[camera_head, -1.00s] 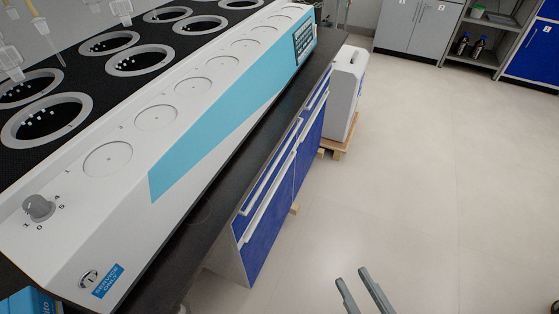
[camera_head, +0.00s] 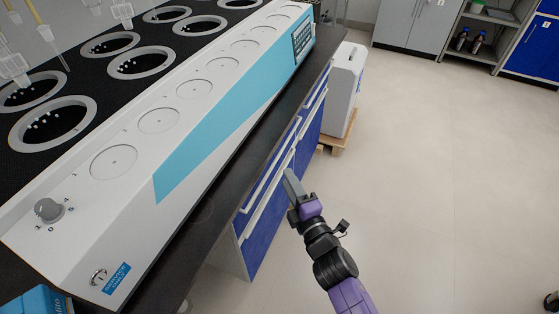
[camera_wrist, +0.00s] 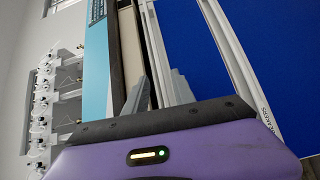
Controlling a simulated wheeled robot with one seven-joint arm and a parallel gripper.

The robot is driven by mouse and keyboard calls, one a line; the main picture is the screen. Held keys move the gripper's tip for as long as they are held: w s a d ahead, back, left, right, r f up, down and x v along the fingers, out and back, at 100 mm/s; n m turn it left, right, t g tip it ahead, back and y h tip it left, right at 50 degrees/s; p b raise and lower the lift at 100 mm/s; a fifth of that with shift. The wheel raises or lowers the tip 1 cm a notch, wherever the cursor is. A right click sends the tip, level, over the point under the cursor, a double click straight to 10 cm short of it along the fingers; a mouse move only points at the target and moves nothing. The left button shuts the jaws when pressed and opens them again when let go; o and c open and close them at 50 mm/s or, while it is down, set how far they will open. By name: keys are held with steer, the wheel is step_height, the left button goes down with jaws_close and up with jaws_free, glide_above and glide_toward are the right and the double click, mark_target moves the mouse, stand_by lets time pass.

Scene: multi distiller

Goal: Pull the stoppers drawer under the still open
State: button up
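The still (camera_head: 215,130), a long white and teal unit with several dark wells, sits on the dark bench top. Under it is a blue cabinet (camera_head: 262,238) with drawers and long pale handle rails (camera_head: 268,190); they look closed. I cannot read which drawer is the stoppers one. My gripper (camera_head: 290,178) is beside the cabinet front, close to the rails. Contact cannot be told. A label reading "BEAKERS" (camera_wrist: 268,122) is on the front beyond.
The bench edge (camera_head: 225,175) overhangs the drawer fronts. A white box-shaped unit (camera_head: 344,90) on a wooden base (camera_head: 338,146) stands past the cabinet. Grey cabinets (camera_head: 413,28) and shelving (camera_head: 488,35) are at the back.

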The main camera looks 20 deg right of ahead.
mark_target(278, 159)
steer(key=shift+n, duration=0.3)
steer(key=w+b, duration=0.1)
steer(key=w, duration=0.7)
steer(key=shift+r, duration=0.1)
steer(key=shift+s, duration=0.1)
steer(key=shift+c, duration=0.2)
jaws_close()
stand_by(0.8)
